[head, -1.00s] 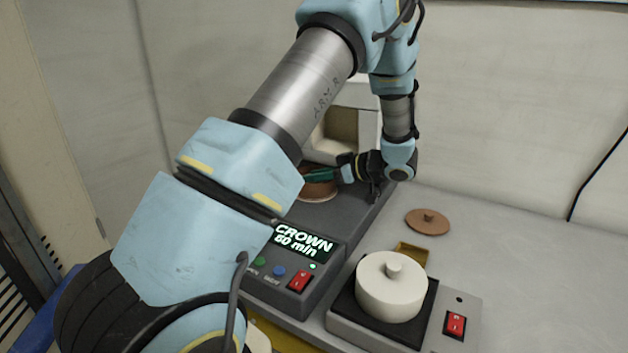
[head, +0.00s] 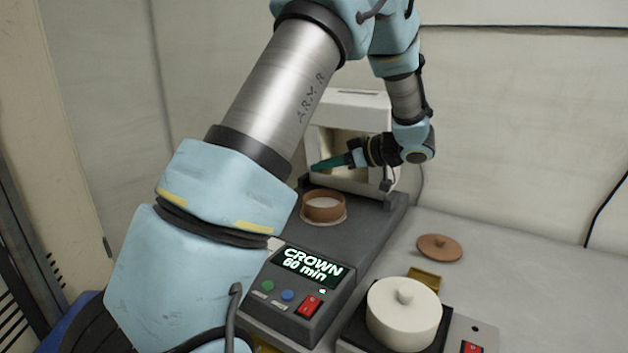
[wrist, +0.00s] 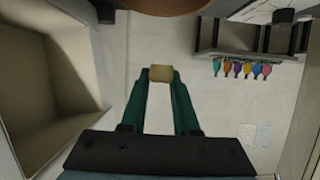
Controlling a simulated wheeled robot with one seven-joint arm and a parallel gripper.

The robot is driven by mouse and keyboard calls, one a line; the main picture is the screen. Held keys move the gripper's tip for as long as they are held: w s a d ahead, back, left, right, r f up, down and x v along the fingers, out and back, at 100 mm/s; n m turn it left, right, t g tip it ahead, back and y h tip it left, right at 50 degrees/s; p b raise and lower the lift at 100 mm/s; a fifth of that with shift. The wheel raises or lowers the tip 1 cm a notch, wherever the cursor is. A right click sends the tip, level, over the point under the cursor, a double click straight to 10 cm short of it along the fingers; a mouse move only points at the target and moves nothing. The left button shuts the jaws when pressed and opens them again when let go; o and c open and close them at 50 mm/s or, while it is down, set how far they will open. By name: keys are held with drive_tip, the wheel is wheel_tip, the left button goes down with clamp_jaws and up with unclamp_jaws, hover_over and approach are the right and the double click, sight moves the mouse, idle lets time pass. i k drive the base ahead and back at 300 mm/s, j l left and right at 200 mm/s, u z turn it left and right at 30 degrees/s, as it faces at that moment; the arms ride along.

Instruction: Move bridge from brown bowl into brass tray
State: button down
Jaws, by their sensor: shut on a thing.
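My gripper (head: 318,165) has green fingers and is held above the brown bowl, in front of the white open-fronted box. In the wrist view, its fingertips (wrist: 161,75) are shut on a small beige block, the bridge (wrist: 161,71). The bridge is too small to make out in the head view. The brown bowl (head: 324,213) sits on a pale round base on the dark grey unit, with a pale inside. The brass tray (head: 424,276) lies on the bench, partly hidden behind a cream lidded pot.
The cream pot (head: 404,312) stands on a hot plate at front right. A brown lid (head: 439,247) lies on the bench behind the tray. The white box (head: 347,135) stands at the back. The dark unit's panel (head: 308,267) reads "CROWN 60 min". The bench right of the lid is clear.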

sight(424, 280)
drive_tip(key=k+j, duration=0.1)
drive_tip(key=j, duration=0.2)
drive_tip(key=k+j, duration=0.15)
drive_tip(key=j, duration=0.2)
drive_tip(key=k+j, duration=0.1)
drive_tip(key=j, duration=0.2)
drive_tip(key=k+j, duration=0.15)
drive_tip(key=j, duration=0.2)
